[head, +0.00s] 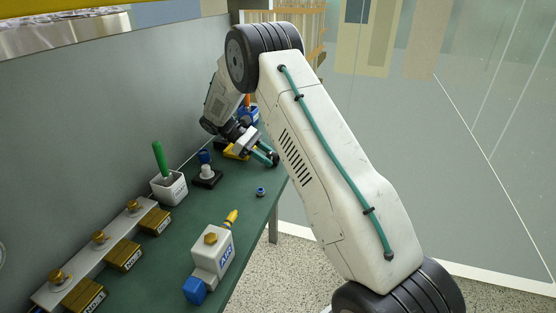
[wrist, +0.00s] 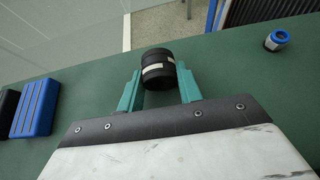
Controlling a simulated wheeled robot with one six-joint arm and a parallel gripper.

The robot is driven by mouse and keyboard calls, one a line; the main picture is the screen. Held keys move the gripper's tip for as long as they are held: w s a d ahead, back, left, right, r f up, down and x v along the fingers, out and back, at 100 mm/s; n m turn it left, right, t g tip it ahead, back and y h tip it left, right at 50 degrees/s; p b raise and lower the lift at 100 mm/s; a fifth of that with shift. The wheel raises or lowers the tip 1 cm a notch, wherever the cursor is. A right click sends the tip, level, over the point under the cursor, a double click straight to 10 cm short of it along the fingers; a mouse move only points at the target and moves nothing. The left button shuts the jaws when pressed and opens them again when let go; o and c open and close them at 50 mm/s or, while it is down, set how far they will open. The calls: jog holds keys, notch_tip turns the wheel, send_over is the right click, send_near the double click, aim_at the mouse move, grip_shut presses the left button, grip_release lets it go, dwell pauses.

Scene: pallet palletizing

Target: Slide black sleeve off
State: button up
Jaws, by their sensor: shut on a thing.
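The black sleeve (wrist: 157,70) is a short dark cylinder with a pale band around it. It sits between the teal fingertips of my gripper (wrist: 159,80), and the fingers are shut on its sides. In the head view my gripper (head: 264,152) is at the far end of the green bench, close to its right edge, with the dark sleeve (head: 274,159) at its tips. Whether the sleeve touches the bench, and what is inside it, I cannot tell.
A small blue-ringed fitting (wrist: 277,40) lies apart on the green bench; it also shows in the head view (head: 260,191). A blue ribbed block (wrist: 36,108) is at left. A white cup (head: 169,188), a black stand (head: 207,179) and a white AIR block (head: 212,255) stand nearer.

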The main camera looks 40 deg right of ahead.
jog(key=o, duration=1.1)
jog(key=shift+r, duration=0.2)
jog(key=r, duration=0.1)
jog(key=s+r, duration=0.1)
jog(key=r, duration=0.1)
jog(key=shift+a+r, duration=0.1)
jog(key=shift+r, duration=0.05)
jog(key=s+a+r, duration=0.1)
jog(key=s+a, duration=0.2)
jog(key=s, duration=1.1)
jog(key=shift+s+a, duration=0.2)
jog(key=shift+s, duration=0.15)
jog(key=shift+r, duration=0.1)
